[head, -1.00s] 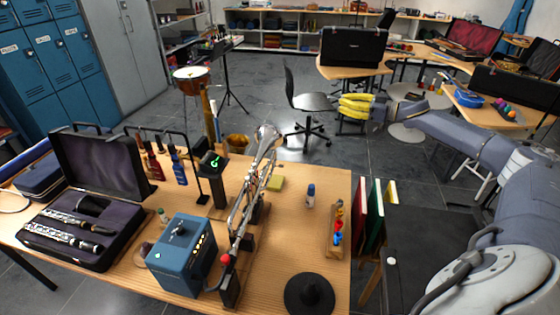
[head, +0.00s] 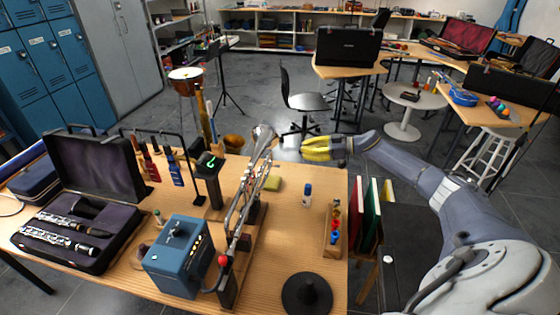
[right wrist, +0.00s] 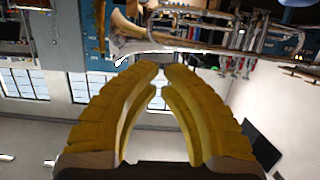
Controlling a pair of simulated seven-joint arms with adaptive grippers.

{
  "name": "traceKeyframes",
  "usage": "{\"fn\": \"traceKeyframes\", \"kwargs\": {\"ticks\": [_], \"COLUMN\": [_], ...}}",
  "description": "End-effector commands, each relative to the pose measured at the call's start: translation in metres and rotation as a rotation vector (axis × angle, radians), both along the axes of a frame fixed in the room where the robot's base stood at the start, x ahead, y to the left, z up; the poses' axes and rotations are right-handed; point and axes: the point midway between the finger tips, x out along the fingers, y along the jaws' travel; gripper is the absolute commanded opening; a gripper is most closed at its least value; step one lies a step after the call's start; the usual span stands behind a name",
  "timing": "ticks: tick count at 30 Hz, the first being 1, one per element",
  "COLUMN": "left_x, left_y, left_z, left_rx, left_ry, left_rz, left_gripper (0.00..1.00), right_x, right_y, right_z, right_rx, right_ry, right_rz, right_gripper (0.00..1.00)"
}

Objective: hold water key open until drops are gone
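A silver brass instrument with long tubing (head: 248,188) lies on a low stand on the wooden table, its flared bell towards the far edge. Its tubing also shows across the top of the right wrist view (right wrist: 215,40). I cannot make out the water key or any drops. My right gripper (head: 304,148), with yellow ribbed fingers, is beyond the table's far edge, right of the bell and apart from the instrument. In the right wrist view its fingertips (right wrist: 162,68) have a narrow gap with nothing between them. My left gripper is not in view.
An open clarinet case (head: 95,165) lies at left. Upright folders (head: 372,215) stand at right.

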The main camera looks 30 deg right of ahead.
Motion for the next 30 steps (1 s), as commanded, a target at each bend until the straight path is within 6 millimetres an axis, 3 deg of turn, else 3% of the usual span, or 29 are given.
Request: {"fn": "traceKeyframes", "kwargs": {"ticks": [8,26,30], "left_x": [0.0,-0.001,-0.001], "left_y": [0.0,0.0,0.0], "left_z": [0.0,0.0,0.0], "left_rx": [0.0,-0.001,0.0], "left_ry": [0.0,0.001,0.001], "left_rz": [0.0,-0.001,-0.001], "left_gripper": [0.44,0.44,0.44], "right_x": [0.004,0.068,0.067], "right_y": [0.004,0.071,0.07], "right_z": [-0.001,-0.024,-0.042], "right_rx": [0.001,0.002,0.002], "right_ry": [-0.001,-0.001,0.002], "right_rz": [0.0,0.001,-0.003], "right_gripper": [0.0,0.0,0.0]}}
